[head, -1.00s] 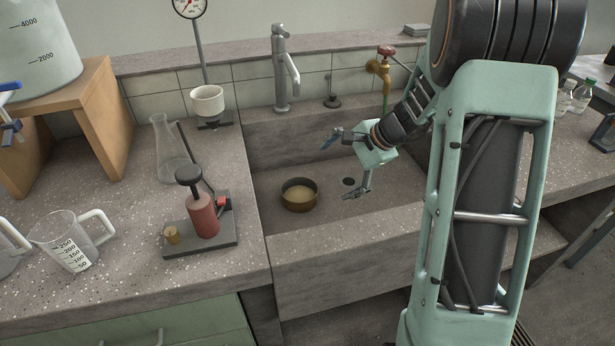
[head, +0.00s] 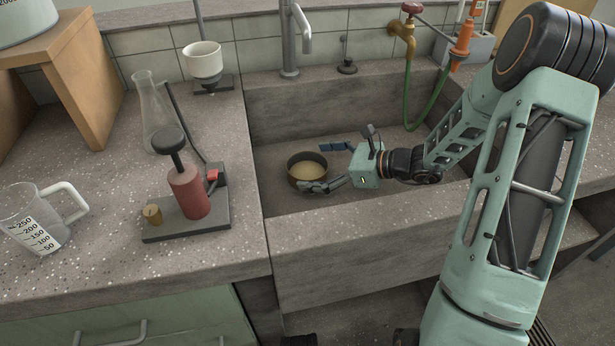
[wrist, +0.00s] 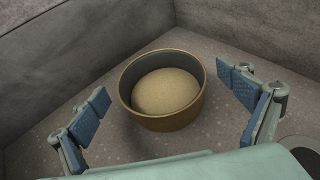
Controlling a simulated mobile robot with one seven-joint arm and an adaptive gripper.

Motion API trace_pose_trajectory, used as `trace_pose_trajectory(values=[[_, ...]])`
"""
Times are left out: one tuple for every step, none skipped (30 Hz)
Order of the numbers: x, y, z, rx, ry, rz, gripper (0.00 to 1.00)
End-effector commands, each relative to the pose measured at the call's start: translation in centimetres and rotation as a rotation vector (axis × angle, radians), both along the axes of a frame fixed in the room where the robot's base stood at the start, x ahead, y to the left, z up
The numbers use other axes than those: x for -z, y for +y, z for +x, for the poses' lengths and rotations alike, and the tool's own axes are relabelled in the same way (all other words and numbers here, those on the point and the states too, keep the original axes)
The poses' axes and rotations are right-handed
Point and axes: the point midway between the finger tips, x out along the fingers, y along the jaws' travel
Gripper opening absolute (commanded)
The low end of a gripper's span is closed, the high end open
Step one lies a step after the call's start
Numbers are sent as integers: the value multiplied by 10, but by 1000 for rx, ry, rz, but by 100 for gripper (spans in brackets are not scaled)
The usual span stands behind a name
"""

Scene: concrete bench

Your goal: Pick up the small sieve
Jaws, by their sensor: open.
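The small sieve (head: 306,170) is a round brass-coloured ring with a dark inner wall and a tan mesh. It sits on the floor of the sink (head: 280,198), near its left side. My gripper (head: 322,166) is open and reaches in from the right, close to the sieve. In the wrist view the sieve (wrist: 162,92) lies ahead between the spread blue-padded fingers. There is clear space on both sides and nothing is held. In the head view the nearer finger overlaps the sieve's lower right edge; I cannot tell whether it touches.
The sink walls rise around the sieve, with a front ledge (head: 390,218) below my wrist. A tap (head: 290,40) and a green hose (head: 425,118) are behind.

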Motion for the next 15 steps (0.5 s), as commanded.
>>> trace_pose_trajectory(values=[[7,8,3,-4,-1,0,95],[8,12,5,-4,-1,0,95],[10,15,6,-2,0,-1,95],[10,17,8,-1,1,-1,95],[10,18,8,-1,1,-1,95],[10,18,9,0,0,-1,95],[9,18,9,0,0,-1,95],[9,18,9,0,0,-1,95],[9,18,9,0,0,-1,95],[9,18,9,0,0,-1,95],[9,18,9,0,0,-1,95],[9,18,9,0,0,-1,90],[9,18,9,0,0,-1,87],[9,18,9,0,0,-1,84],[9,18,9,0,0,-1,79]])
